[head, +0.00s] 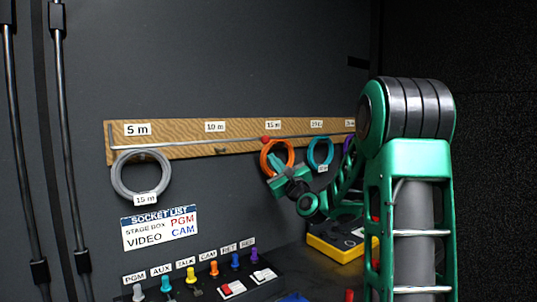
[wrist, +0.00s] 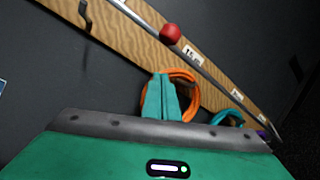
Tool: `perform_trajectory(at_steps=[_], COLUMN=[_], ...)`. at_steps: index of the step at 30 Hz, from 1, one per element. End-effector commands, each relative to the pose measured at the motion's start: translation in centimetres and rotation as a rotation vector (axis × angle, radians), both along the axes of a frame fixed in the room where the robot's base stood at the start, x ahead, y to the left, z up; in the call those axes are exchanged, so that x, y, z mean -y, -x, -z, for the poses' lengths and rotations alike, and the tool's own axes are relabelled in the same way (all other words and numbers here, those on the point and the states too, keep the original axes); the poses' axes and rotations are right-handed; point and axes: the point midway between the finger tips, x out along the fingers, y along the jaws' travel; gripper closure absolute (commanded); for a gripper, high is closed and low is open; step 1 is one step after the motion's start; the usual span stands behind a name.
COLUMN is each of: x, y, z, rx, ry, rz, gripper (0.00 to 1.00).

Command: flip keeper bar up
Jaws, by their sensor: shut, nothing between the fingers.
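The keeper bar (head: 190,144) is a thin grey metal rod lying across the front of the wooden hook board, over the pegs. It carries a red ball knob (head: 265,139), above the orange coil. In the wrist view the bar (wrist: 207,68) runs diagonally, with the red knob (wrist: 170,34) near the top. My gripper (head: 279,172) is shut and empty, in front of the orange coil (head: 289,152) and just below the knob. In the wrist view its green fingers (wrist: 161,80) overlap the orange coil (wrist: 190,95); the knob lies beyond their tips, apart from them in the picture.
A grey coil (head: 118,178) hangs at the board's left end, under the 5 m label. A teal coil (head: 311,152) hangs right of the orange one; a purple one is mostly hidden by my arm. The 10 m peg (head: 221,151) is bare. A connector panel (head: 205,287) stands below.

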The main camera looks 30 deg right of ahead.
Motion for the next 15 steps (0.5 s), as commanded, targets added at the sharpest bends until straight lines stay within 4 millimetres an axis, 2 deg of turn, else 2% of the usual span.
perform_trajectory(at_steps=[5,15], x=[0.4,-1.3], y=[-2.8,-0.8], z=[-1.1,-3.5], rx=[0.003,0.001], ry=[0.002,0.000], rz=[0.000,0.002], gripper=[1.00,1.00])
